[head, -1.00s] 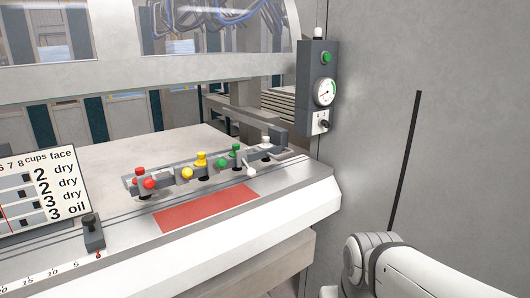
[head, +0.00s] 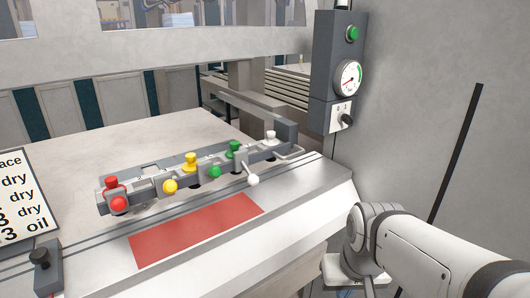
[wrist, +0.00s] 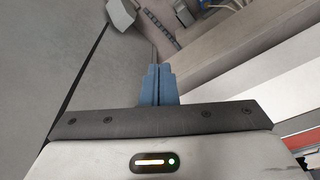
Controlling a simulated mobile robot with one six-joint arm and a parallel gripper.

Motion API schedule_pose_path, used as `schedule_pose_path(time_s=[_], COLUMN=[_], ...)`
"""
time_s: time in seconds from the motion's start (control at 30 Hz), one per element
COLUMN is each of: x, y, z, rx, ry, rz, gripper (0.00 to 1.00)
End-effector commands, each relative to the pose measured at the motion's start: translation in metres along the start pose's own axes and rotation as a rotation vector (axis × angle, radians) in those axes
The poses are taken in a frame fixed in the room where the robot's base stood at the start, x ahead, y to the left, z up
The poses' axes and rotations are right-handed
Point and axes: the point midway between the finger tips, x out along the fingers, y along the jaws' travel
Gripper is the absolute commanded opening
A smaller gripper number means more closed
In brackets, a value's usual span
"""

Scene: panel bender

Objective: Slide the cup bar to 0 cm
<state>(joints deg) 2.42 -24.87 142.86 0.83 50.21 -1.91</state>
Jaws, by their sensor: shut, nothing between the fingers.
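The cup bar (head: 207,173) is a grey bar lying on the machine's bed, with red, yellow, green and white knobs along it. A white-tipped lever (head: 252,180) sticks out near its right part, and a red plate (head: 195,230) lies in front of it. In the head view my white arm is at the lower right, apart from the bar, and its fingers do not show there. In the wrist view my gripper (wrist: 158,85) has its blue fingers together, with nothing between them. The cup bar cannot be made out in the wrist view. The position scale is out of the head view.
A grey control box (head: 335,70) with a green button, a dial and a switch stands at the bed's right end. A sign (head: 25,195) and a small dark-knobbed block (head: 45,272) are at the left. A black rod (head: 457,150) stands along the right wall.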

Motion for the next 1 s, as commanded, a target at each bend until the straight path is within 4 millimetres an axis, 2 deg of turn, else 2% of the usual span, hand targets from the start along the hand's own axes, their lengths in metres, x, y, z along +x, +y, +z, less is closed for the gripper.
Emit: schedule_pose_path(time_s=[0.07,0.17,0.33,0.4,0.5,0.6,0.73,0.9,1.0], x=[0.006,0.015,0.025,0.026,0.022,0.018,0.008,-0.006,-0.01], y=[0.003,0.012,0.027,0.026,0.019,0.004,-0.021,-0.044,-0.052], z=[-0.015,-0.051,-0.144,-0.181,-0.227,-0.26,-0.282,-0.282,-0.279], rx=[0.038,0.153,0.422,0.517,0.632,0.723,0.803,0.856,0.87], ry=[0.046,0.17,0.501,0.63,0.776,0.857,0.846,0.709,0.634], rz=[0.018,0.05,0.004,-0.079,-0.259,-0.494,-0.831,-1.17,-1.278], gripper=[0.0,0.0,0.0,0.0,0.0,0.0,0.0,0.0,0.0])
